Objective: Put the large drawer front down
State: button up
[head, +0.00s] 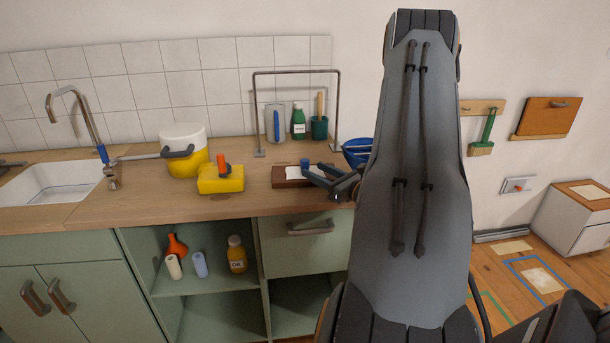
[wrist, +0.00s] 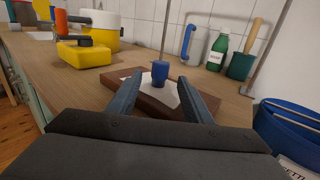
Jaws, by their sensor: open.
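A brown wooden panel with a grey handle (head: 548,117) leans upright on a small wall ledge at the right; it looks like the large drawer front. A green drawer front with a handle (head: 306,246) is closed in the cabinet under the counter. My gripper (head: 324,177) is far left of the wooden panel, low over the counter. In the wrist view my gripper (wrist: 160,84) is open, its fingers over a brown block (wrist: 134,101) with a white sheet on top. A blue cylinder (wrist: 160,72) stands on the block, between or just beyond the fingertips. Nothing is visibly held.
A yellow box (head: 221,180), a yellow-and-white pot (head: 184,150) and a metal frame (head: 297,72) stand on the counter. A blue bucket (wrist: 292,132) is close at right. A white cabinet (head: 571,222) and a blue-taped floor rectangle (head: 540,277) lie right of my arm.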

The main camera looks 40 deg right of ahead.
aim_at(308, 166)
jog(key=shift+w+a+p, duration=0.15)
jog(key=shift+w+p, duration=0.15)
jog(key=shift+w, duration=1.25)
jog(key=shift+w+a+p, duration=0.1)
jog(key=shift+w+p, duration=0.15)
jog(key=shift+w, duration=1.25)
grip_shut()
jog(key=shift+r, duration=0.15)
